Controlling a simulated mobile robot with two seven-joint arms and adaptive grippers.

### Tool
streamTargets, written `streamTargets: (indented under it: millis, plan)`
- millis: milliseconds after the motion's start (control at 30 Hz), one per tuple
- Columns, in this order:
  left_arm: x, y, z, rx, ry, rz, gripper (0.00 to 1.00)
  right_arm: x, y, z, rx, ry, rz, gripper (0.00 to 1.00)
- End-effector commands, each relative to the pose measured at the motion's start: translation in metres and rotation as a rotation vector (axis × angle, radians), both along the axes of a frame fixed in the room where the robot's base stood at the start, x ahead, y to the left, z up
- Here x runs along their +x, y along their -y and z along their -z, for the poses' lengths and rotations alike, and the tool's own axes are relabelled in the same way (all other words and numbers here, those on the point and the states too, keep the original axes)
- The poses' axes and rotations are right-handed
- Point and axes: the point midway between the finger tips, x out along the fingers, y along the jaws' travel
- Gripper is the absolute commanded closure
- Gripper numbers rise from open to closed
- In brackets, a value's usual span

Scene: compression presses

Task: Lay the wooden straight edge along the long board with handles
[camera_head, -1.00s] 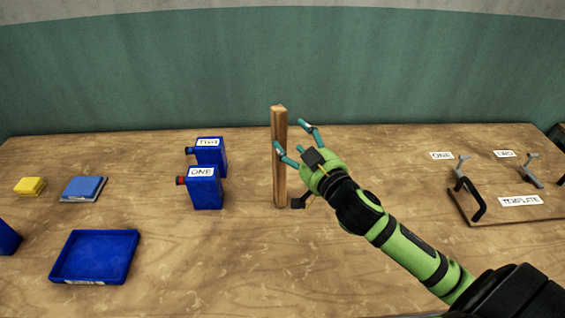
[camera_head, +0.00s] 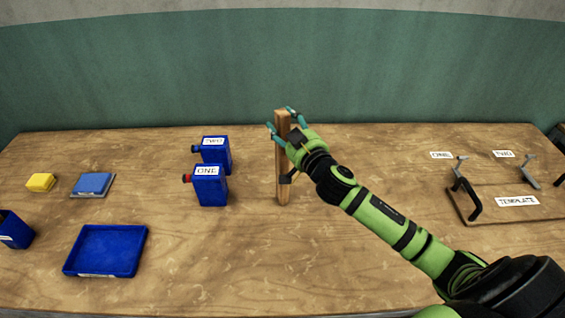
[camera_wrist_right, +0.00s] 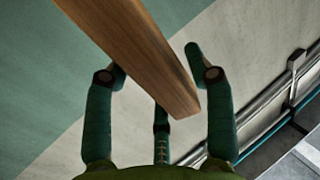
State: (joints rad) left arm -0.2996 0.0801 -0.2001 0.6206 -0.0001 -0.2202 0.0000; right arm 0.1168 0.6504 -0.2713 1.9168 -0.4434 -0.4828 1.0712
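The wooden straight edge (camera_head: 284,185) stands upright on the table, in the middle of the head view. My right gripper (camera_head: 281,121) is at its upper part, with fingers on both sides of it. In the right wrist view the straight edge (camera_wrist_right: 140,55) passes between the fingers, and a gap shows beside the right finger, so the gripper is open around it. The long board (camera_head: 500,188) lies at the right, labelled TEMPLATE, with a black handle (camera_head: 468,198) at its left end. Its right end is cut off by the picture edge. My left gripper is not in view.
Two blue containers, TWO (camera_head: 216,152) and ONE (camera_head: 211,188), stand left of the straight edge. The table's front middle is clear.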

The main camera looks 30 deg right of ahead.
Motion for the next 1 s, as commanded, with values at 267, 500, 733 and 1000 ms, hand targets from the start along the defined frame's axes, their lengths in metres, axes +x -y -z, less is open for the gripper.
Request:
streamTargets:
  millis: [267,500,733,1000]
  plan:
    - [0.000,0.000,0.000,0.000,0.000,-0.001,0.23,0.000,0.000,-0.001,0.000,0.002,0.000,1.00]
    - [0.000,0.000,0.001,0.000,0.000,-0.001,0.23,0.000,0.000,-0.004,-0.001,0.003,0.000,1.00]
    - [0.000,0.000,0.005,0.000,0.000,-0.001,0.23,0.000,0.000,-0.025,-0.002,0.007,-0.002,1.00]
    - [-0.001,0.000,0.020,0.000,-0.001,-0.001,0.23,-0.029,0.019,-0.057,-0.006,0.002,0.000,1.00]
